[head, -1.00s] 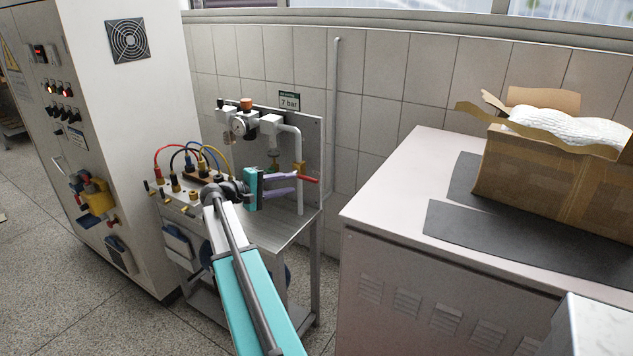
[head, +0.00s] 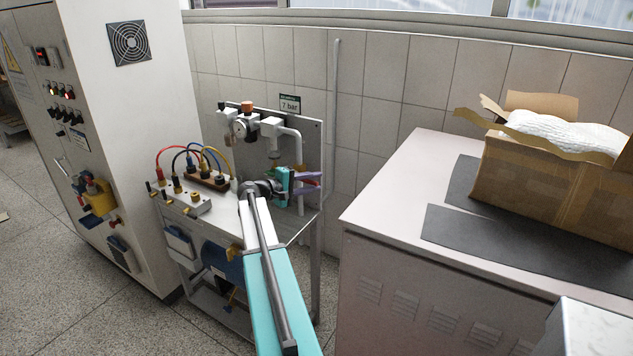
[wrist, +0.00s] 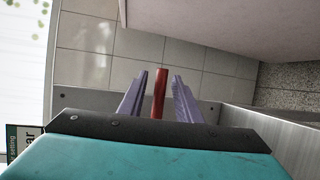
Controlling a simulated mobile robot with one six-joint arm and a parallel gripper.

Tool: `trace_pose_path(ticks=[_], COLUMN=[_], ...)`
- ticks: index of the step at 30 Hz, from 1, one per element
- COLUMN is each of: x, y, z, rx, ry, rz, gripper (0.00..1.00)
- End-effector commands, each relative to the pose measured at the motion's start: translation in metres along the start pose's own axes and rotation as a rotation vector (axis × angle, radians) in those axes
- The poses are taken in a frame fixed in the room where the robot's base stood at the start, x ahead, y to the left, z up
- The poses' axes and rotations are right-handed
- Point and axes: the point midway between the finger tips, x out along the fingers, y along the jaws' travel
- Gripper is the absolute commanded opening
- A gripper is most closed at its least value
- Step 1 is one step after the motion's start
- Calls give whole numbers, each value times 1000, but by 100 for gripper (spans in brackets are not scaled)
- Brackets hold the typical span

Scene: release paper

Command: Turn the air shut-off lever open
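The air shut-off lever is a red handle on the pipe at the right side of the panel. In the wrist view the red lever (wrist: 159,93) stands between the two purple fingers of my gripper (wrist: 158,90), with a visible gap on each side. My gripper is open around it. In the head view my gripper (head: 312,184) is at the lever, and a bit of red shows at its fingers. The white pipe (head: 297,147) runs down the panel. The valve body is mostly hidden behind my gripper.
A steel bench (head: 290,228) carries a terminal block with coloured cables (head: 205,178). A gauge (head: 240,128) and regulator sit on the panel left of the pipe. A white cabinet (head: 395,215) with a cardboard box (head: 550,180) stands at right. A grey control cabinet (head: 150,100) stands at left.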

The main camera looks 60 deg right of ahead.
Motion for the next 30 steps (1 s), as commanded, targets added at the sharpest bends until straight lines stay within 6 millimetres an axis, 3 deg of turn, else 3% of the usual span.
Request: trace_pose_path(ticks=[7, 19, 24, 29, 30], x=[24, 28, 28, 28, 1], y=[1, 0, 0, 0, -6], z=[0, 0, 0, 0, 14], rx=[0, 0, 0, 0, -2], ry=[-1, 0, 0, 0, 6], rz=[0, 0, 0, 0, 0], gripper=[31, 31, 2, 0, 0])
